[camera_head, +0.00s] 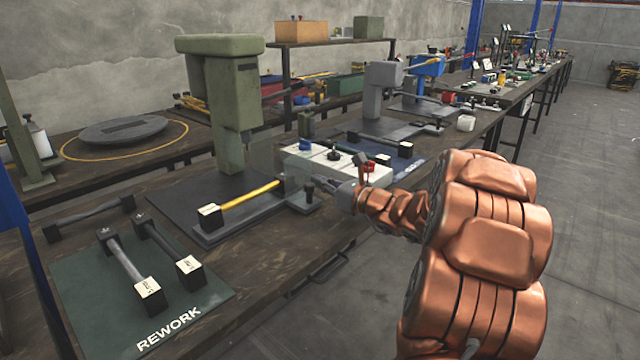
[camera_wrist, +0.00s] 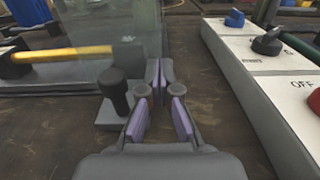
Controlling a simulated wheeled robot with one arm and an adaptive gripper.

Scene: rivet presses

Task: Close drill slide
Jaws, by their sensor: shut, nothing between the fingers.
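The green drill press (camera_head: 225,100) stands on the near bench. At its base, a grey slide (camera_head: 235,228) carries a yellow bar (camera_head: 250,194) between dark end blocks. A clear guard panel (camera_head: 265,158) stands at the slide's right end and also shows in the wrist view (camera_wrist: 90,30). A black upright knob (camera_head: 310,188) sits on a small grey plate at that end; it also shows in the wrist view (camera_wrist: 114,92). My gripper (camera_head: 345,194) is just right of the knob. In the wrist view, its purple-padded fingers (camera_wrist: 160,80) are shut and empty, beside the knob.
A white control box (camera_head: 335,160) with blue, black and red knobs stands close behind my gripper, and on the right in the wrist view (camera_wrist: 265,85). A REWORK mat (camera_head: 190,310) with dark bars lies at the front left. Open floor (camera_head: 590,200) lies to the right.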

